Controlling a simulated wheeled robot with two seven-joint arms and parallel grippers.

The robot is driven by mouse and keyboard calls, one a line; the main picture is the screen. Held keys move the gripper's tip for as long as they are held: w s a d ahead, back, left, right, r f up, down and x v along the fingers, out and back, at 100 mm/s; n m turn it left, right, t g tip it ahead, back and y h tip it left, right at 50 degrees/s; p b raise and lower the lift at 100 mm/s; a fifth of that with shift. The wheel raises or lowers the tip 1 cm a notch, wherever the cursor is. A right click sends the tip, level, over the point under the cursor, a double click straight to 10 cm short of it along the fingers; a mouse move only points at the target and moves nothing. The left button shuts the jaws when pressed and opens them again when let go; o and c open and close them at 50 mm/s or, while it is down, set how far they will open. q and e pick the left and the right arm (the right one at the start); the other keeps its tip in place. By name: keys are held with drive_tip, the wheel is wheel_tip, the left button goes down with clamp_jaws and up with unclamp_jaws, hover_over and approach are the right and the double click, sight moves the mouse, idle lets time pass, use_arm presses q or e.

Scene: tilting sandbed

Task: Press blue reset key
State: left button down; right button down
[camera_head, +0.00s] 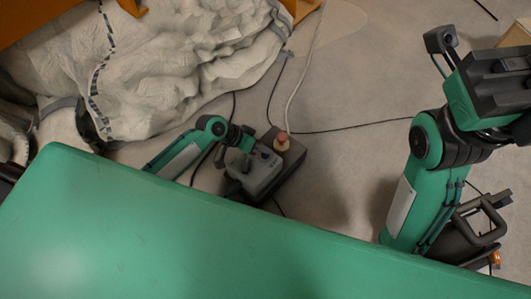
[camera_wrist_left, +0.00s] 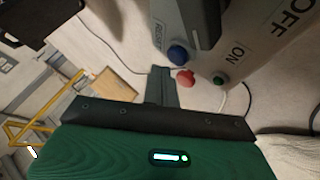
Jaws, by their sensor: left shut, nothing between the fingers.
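The blue reset key (camera_wrist_left: 177,55) sticks out of the grey control box, beside the RESET lettering, in the left wrist view. A red knob (camera_wrist_left: 186,78) and a green ON button (camera_wrist_left: 218,79) are beside it. My left gripper (camera_wrist_left: 161,70) is shut and empty, its tip left of and slightly below the blue key in that view; a gap shows, but depth is unclear. In the head view the control box (camera_head: 262,178) sits at the centre, with its red knob (camera_head: 281,141) on the right; my left gripper (camera_head: 245,151) is at it. My right gripper (camera_head: 497,76) is partly visible; its fingers are hidden.
A pale, rocky sandbed (camera_head: 165,75) fills the upper left. Dark and light cables (camera_head: 340,129) run across the grey floor. A yellow rail (camera_wrist_left: 40,115) shows in the left wrist view. Open floor lies right of the box.

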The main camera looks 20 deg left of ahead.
sight(262, 154)
use_arm(q)
drive_tip(key=shift+f, duration=0.2)
drive_tip(key=shift+f, duration=0.2)
drive_tip(key=shift+f, duration=0.5)
idle(0.6)
idle(0.3)
drive_tip(key=shift+r+p, duration=0.95)
wheel_tip(262, 154, up, 5)
drive_tip(key=p, duration=0.5)
